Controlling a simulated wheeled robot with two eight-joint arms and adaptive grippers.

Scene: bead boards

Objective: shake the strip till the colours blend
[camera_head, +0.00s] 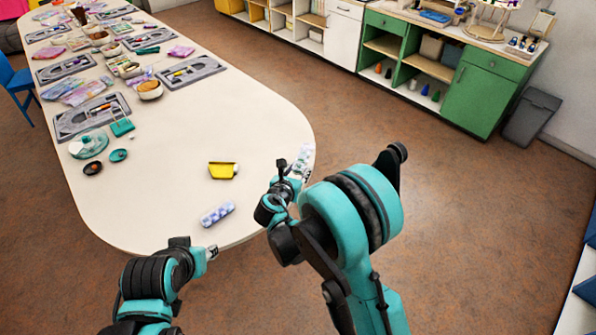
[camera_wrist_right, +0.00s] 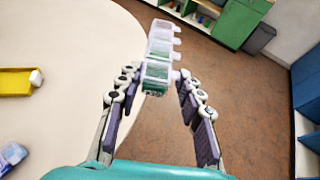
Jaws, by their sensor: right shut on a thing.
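A clear strip of several small compartments (camera_wrist_right: 161,48) is in my right gripper (camera_wrist_right: 157,80), seen in the right wrist view. Green contents show in its nearer compartments, and small clear flaps or tabs stick out along its right side. In the head view the strip (camera_head: 304,158) is small and pale at the table's right edge, just beyond my right gripper (camera_head: 286,180). The fingers are on both sides of its near end. My left gripper (camera_head: 211,252) is at the near edge of the table, apart from any object; its fingers are too small to read.
A blue-and-white strip (camera_head: 217,214) and a yellow container (camera_head: 223,170) lie on the white table (camera_head: 180,190). Grey bead boards (camera_head: 93,117), bowls and packets fill its far left part. The near right of the table is mostly clear. Green cabinets (camera_head: 485,100) stand beyond open floor.

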